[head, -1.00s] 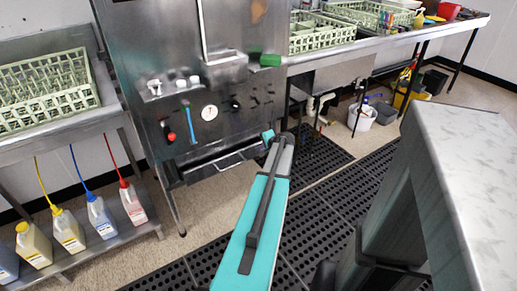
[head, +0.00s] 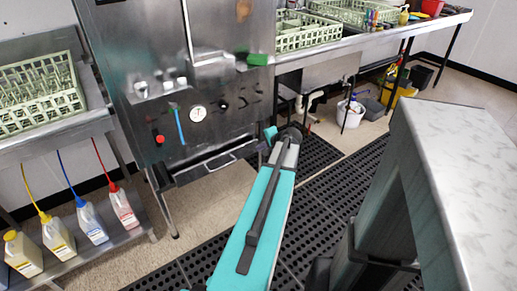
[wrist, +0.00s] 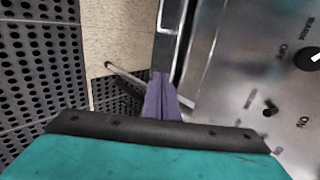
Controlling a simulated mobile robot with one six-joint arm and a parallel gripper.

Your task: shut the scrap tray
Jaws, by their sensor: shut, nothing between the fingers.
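The scrap tray (head: 208,166) is the low metal drawer at the bottom front of the steel dish machine (head: 215,80). Its bar handle faces the room, and how far the tray stands out is hard to tell. In the wrist view, a bright metal edge that looks like its handle (wrist: 171,17) shows at the top. My gripper (wrist: 163,92) is shut and empty, its purple fingers together beside the machine's front. In the head view my arm reaches toward the machine, ending right of the tray; the fingers are not clear there.
Dials and knobs (wrist: 270,108) on the machine's panel are close to my gripper in the wrist view. Black perforated mats (head: 330,200) cover the floor. Coloured chemical jugs (head: 90,222) stand on a low shelf at left. A marble-topped counter (head: 460,150) is at right.

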